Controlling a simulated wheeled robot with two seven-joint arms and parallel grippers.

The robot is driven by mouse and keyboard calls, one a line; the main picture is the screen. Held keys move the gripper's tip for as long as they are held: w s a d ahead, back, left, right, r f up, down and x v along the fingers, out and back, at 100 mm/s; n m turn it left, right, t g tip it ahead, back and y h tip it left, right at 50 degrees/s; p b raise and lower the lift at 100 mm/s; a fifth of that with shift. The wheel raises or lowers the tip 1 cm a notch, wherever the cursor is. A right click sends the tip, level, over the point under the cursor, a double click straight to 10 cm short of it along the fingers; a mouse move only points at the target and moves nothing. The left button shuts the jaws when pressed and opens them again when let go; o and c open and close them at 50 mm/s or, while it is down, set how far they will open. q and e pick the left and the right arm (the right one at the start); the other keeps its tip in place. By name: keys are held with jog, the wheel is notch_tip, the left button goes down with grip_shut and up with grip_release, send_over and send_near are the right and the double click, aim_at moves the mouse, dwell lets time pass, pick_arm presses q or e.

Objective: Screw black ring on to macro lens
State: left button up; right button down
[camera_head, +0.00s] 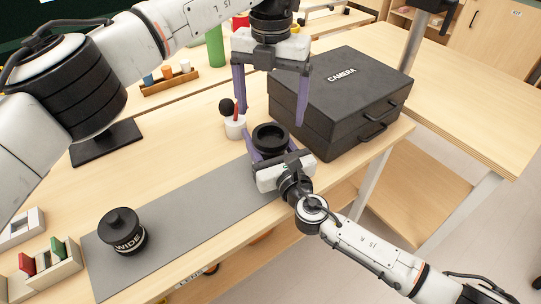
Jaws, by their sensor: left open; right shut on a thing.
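My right gripper (271,156) comes from the lower right and is shut on a black round piece (270,139) with a hollow top. It holds the piece upright over the far right end of the grey mat (195,210). No label shows on the piece. I cannot tell whether it is the macro lens alone or the lens with the black ring on top. My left gripper (270,117) is open and empty, pointing down, its two purple fingers above and behind the piece. A black lens marked WIDE (124,240) stands on the near left part of the mat.
A black CAMERA case (345,90) stands close to the right of my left gripper. A white cup with a brush (235,127) is close to the left. Small racks (50,270) sit at the lower left. The mat's middle is clear.

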aim_at(271, 155)
pick_arm(q)
notch_tip(271, 155, up, 6)
jog(key=shift+f, duration=0.25)
pick_arm(e)
jog(key=c, duration=0.7)
grip_release()
jog(key=shift+o, duration=0.2)
jog(key=v, duration=1)
jog(key=shift+s+d+p, duration=0.1)
jog(key=shift+s+p, duration=0.05)
jog(key=shift+p, duration=0.15)
pick_arm(q)
jog(key=shift+r, duration=0.25)
